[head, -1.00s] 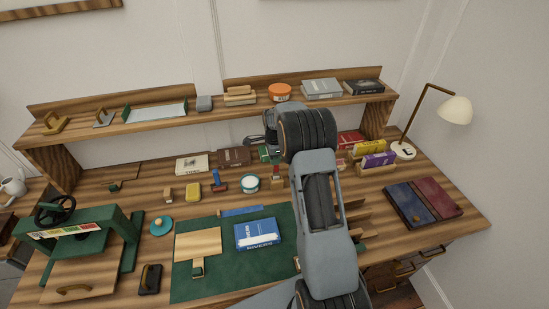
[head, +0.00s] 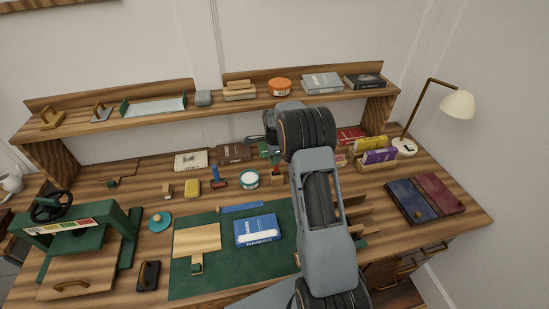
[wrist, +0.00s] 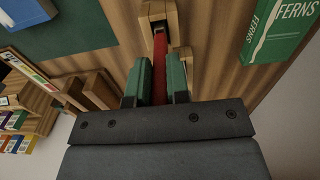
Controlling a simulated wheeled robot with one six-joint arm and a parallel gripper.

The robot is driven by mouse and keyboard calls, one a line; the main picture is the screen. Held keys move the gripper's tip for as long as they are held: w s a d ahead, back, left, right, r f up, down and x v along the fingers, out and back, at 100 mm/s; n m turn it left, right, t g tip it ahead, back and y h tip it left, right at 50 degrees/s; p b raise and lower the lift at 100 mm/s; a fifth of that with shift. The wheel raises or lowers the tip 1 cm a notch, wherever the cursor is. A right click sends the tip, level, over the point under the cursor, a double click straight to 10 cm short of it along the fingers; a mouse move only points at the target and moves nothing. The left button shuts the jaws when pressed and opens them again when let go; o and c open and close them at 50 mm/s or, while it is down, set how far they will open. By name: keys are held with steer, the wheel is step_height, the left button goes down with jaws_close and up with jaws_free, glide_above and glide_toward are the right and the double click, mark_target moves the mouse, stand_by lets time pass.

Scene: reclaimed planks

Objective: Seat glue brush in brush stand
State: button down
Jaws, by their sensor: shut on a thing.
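In the wrist view, my gripper (wrist: 158,76) has its two green fingers shut on the red handle of the glue brush (wrist: 159,86). The far end of the brush reaches the light wooden brush stand (wrist: 172,22), where a dark part shows between the stand's sides. I cannot tell how deep it sits or whether it rests on the bottom. In the head view the stand (head: 277,183) is a small tan block left of my arm, and my wrist hides most of the gripper.
A green FERNS book (wrist: 276,28) lies beside the stand. A white-lidded tin (head: 250,180) stands left of it. The green mat (head: 205,275) with a blue book (head: 257,230) lies in front. The shelf (head: 215,106) runs behind, and upright books (head: 378,156) stand right.

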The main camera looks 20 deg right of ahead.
steer(key=shift+f+b, duration=0.35)
steer(key=shift+f, duration=0.25)
steer(key=c, duration=1)
jaws_free()
step_height(320, 180, up, 14)
steer(key=shift+f+b, duration=0.1)
steer(key=shift+b, duration=0.45)
